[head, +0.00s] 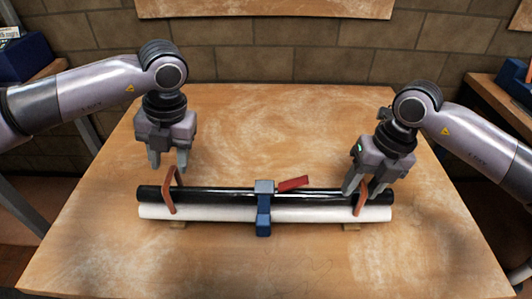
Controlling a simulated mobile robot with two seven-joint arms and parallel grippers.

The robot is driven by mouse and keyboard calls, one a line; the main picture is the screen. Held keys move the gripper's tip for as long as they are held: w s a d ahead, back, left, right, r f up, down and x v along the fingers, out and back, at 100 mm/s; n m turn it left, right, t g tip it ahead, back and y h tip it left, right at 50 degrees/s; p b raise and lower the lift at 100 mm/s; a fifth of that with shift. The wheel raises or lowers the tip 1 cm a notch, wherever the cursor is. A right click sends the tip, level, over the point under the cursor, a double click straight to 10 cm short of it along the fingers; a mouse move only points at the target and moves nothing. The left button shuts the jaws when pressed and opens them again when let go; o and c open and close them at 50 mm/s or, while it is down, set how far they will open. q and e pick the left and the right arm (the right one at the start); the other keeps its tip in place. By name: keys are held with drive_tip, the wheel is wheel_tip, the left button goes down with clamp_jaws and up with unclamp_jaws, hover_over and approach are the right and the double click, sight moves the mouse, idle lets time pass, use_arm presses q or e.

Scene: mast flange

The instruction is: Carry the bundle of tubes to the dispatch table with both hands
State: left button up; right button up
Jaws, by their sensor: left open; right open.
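The bundle of tubes (215,212) lies across the wooden table, a black tube behind a white one. A blue clamp (264,211) with a red lever (293,184) holds it at the middle. An orange-brown handle loop (172,192) rises near its left end and another (360,198) near its right end.
The bundle rests on small wooden blocks (351,227) on the table (255,130). The table is clear behind and in front of the bundle. A brick wall (270,55) stands behind. Side tables with blue containers (25,57) stand at the far left and far right (514,82).

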drive_tip(key=shift+r, duration=0.1)
use_arm(q)
wheel_tip(320, 180, up, 8)
drive_tip(key=d, duration=0.1)
drive_tip(key=shift+d+f, duration=0.2)
drive_tip(key=shift+d, duration=0.05)
use_arm(e)
wheel_tip(320, 180, up, 12)
drive_tip(key=d, duration=0.2)
drive_tip(key=shift+d+f, duration=0.2)
